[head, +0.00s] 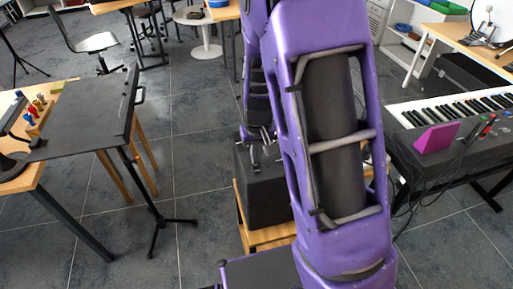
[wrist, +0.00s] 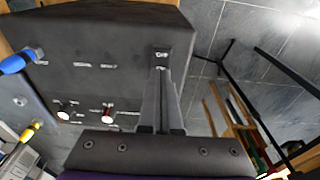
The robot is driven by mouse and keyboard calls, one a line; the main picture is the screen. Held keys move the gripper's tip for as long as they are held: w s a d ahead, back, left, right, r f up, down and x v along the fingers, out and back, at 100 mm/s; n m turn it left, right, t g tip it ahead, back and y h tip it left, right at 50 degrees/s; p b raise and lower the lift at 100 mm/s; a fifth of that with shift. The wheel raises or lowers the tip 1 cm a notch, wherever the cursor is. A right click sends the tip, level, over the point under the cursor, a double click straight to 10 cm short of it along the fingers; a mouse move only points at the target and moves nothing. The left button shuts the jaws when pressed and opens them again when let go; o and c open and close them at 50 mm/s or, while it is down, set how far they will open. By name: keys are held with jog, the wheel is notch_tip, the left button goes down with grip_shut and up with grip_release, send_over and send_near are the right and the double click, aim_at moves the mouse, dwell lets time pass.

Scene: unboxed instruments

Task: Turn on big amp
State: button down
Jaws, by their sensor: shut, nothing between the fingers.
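The big amp (head: 262,195) is a black box on a wooden stand, partly hidden behind my purple arm in the head view. In the wrist view its dark panel (wrist: 105,45) fills the upper left, with small white labels and a few knobs. A small switch-like fitting (wrist: 161,53) sits near the panel's right side. My gripper (wrist: 161,72) is shut and empty, its fingertips at or just in front of that fitting. I cannot tell whether they touch it. In the head view my gripper (head: 256,158) is above the amp, its fingers small and unclear.
A blue plug (wrist: 16,63) and a yellow plug (wrist: 28,132) are at the panel's left. A keyboard (head: 455,120) with a magenta object (head: 436,138) stands right of my arm. A black music stand (head: 90,115) stands left. Open floor (head: 205,185) lies between.

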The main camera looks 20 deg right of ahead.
jog(key=shift+w+f, duration=0.1)
jog(key=shift+f, duration=0.4)
jog(key=shift+f, duration=0.1)
jog(key=shift+w+f+b, duration=0.1)
jog(key=shift+f+b, duration=0.1)
jog(key=shift+b, duration=0.15)
jog(key=shift+r, duration=0.1)
jog(key=shift+s, duration=0.2)
jog(key=shift+s+r, duration=0.1)
jog(key=shift+s, duration=0.55)
jog(key=shift+r, duration=0.15)
